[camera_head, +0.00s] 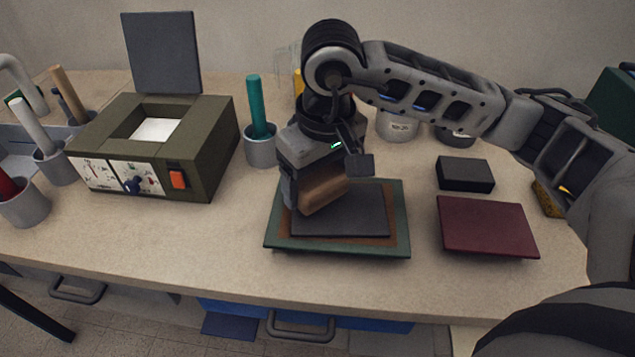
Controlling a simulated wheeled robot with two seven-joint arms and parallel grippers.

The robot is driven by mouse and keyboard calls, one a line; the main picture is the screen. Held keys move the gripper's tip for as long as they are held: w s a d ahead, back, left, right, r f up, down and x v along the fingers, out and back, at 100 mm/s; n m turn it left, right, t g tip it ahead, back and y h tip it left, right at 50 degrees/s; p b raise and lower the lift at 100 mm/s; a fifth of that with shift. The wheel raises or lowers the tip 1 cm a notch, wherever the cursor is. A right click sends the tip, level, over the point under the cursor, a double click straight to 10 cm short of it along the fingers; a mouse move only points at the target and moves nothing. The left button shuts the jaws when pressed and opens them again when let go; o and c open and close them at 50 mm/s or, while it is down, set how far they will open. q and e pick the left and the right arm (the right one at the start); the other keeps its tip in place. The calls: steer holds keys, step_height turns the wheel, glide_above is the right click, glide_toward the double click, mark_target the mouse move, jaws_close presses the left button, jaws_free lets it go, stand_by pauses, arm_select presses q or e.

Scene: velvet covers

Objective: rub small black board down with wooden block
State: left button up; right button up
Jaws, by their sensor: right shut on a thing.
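A small black board (345,224) lies flat on a brown sheet (398,228) that rests on a green mat (338,249) at the front middle of the table. My right gripper (322,185) reaches in from the right and points down over the board's back left part. It is shut on a wooden block (323,193), a light brown piece with rounded edges. The block is at or just above the board; I cannot tell whether they touch. The gripper and block hide the board's back left corner. My left gripper is not in view.
A dark red board (487,227) and a black block (465,174) lie to the right. An olive box (155,150) with an open top and raised grey lid stands left. Cups with coloured handles, one teal (257,108), stand beside it. The table's front edge is clear.

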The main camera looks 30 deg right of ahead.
steer(key=shift+r+p, duration=1.15)
steer(key=shift+r, duration=1.5)
